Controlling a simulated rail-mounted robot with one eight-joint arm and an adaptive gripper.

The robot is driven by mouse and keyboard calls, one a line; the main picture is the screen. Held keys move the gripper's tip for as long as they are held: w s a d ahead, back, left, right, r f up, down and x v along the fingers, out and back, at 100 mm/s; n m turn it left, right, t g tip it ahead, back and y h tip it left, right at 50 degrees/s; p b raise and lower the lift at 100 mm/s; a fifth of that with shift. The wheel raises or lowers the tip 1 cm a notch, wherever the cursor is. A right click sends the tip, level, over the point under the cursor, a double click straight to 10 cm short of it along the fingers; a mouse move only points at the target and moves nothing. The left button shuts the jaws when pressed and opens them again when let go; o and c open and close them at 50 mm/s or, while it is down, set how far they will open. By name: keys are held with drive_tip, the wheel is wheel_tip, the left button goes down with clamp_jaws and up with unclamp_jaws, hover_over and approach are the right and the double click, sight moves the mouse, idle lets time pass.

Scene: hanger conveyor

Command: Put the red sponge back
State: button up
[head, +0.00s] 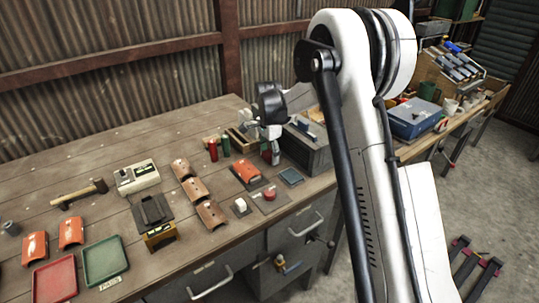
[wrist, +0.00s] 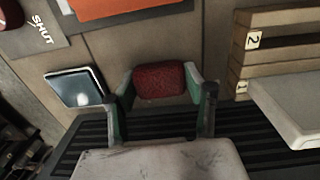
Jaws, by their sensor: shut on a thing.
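The red sponge (wrist: 159,80) is dark red and speckled. In the wrist view it sits between the two fingertips of my gripper (wrist: 162,82), which is shut on it. The sponge's lower side is partly hidden by the gripper. In the head view my gripper (head: 270,147) is over the bench beside the grey box, and the sponge is too small and dark there to make out clearly. A small blue-grey square pad (wrist: 75,87) lies left of the sponge in the wrist view; it also shows in the head view (head: 291,177).
A wooden rack (wrist: 285,60) with number labels is at right in the wrist view. A grey box (head: 308,150) stands right of my gripper. Red (head: 213,150) and green (head: 225,146) cylinders stand left. An orange curved piece (head: 247,172) and red button (head: 269,195) lie in front.

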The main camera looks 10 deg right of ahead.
drive_tip(key=shift+f, duration=0.2)
drive_tip(key=o, duration=1.2)
drive_tip(key=shift+r, duration=0.2)
